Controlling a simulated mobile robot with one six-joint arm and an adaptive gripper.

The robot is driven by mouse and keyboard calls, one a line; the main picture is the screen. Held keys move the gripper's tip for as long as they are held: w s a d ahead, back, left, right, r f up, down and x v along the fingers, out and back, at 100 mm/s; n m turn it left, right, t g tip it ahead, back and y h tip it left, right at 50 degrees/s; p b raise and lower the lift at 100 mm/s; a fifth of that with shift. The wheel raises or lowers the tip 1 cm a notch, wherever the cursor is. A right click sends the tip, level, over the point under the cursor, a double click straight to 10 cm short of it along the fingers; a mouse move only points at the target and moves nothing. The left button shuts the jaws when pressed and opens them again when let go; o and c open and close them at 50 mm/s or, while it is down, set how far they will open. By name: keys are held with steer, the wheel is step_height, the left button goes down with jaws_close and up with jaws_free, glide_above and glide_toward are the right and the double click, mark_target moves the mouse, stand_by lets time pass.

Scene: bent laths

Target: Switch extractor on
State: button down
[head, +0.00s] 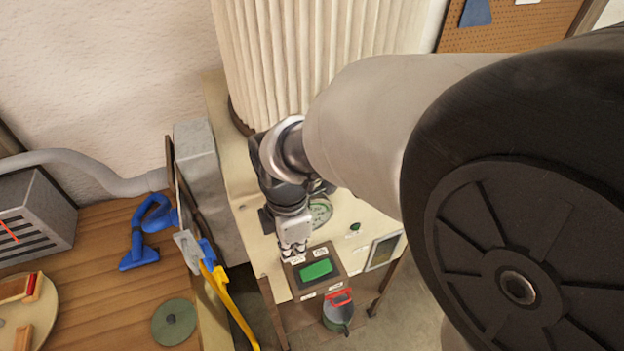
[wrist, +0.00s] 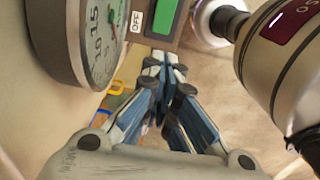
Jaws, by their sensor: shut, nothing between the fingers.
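A green switch (head: 317,269) sits in a dark frame (head: 334,283) on the front part of a pale wooden stand. Small white labels lie beside it. In the wrist view the green switch (wrist: 165,14) shows at the top, with a label reading OFF (wrist: 137,21) to its left. My gripper (head: 294,254) points down at the switch's near-left edge, by a label. In the wrist view my gripper (wrist: 162,62) has its fingertips together and empty, just below the switch's frame. I cannot tell whether they touch it, or which way the switch is set.
A round gauge (wrist: 100,45) lies left of my fingers; in the head view it shows (head: 320,211) behind the switch. A large pleated white cylinder (head: 310,55) stands behind.

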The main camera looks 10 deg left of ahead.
steer(key=shift+s+a+r, duration=0.1)
steer(key=shift+a+r, duration=0.1)
steer(key=shift+r, duration=1.4)
